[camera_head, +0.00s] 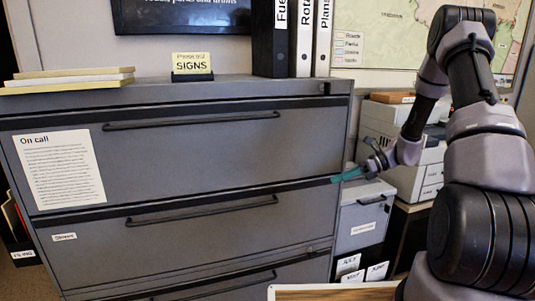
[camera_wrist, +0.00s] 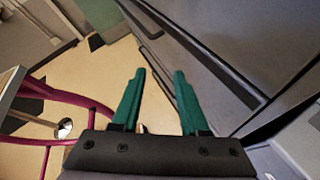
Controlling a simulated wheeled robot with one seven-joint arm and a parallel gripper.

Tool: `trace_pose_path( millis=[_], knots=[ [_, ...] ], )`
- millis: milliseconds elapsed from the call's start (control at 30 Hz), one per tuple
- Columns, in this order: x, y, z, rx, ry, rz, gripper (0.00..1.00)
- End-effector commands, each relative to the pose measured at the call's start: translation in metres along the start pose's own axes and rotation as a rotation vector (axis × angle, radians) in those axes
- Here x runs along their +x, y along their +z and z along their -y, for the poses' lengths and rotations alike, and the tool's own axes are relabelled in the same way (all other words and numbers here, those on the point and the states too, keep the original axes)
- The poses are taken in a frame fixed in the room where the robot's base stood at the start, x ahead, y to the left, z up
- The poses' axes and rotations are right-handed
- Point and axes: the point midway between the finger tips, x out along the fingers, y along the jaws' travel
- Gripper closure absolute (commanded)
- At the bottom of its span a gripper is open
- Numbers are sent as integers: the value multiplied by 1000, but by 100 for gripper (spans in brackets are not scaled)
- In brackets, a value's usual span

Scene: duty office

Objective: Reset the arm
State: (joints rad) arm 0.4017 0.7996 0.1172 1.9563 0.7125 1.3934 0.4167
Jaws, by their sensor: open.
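My gripper (camera_head: 347,175) is at the right edge of the grey filing cabinet (camera_head: 200,155) in the head view, with its teal fingers pointing left. In the wrist view my gripper (camera_wrist: 156,90) has its two teal fingers apart with nothing between them. The cabinet's front (camera_wrist: 215,50) runs along the right side of the wrist view, beside the fingers. I cannot tell whether the gripper touches the cabinet. My arm comes in from the right of the head view, raised and bent.
Binders (camera_head: 301,38), a yellow sign (camera_head: 191,63) and stacked folders (camera_head: 68,77) are on the cabinet top. A printer (camera_head: 418,160) and a small grey cabinet (camera_head: 360,222) stand at the right. A magenta tubular frame (camera_wrist: 85,100) is left of the fingers; pale floor (camera_wrist: 105,70) shows ahead.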

Motion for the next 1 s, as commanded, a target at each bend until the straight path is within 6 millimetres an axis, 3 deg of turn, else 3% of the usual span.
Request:
trace_pose_path(
  millis=[33, 200, 500, 700, 1000],
  knots=[
    [-7, 19, -15, -85, -1, -54, 56],
    [-28, 62, -62, -352, 2, -226, 56],
    [-64, 116, -152, -816, -6, -517, 56],
    [-89, 138, -212, -1119, -24, -707, 56],
    [-126, 150, -294, -1547, -73, -989, 56]
  ],
)
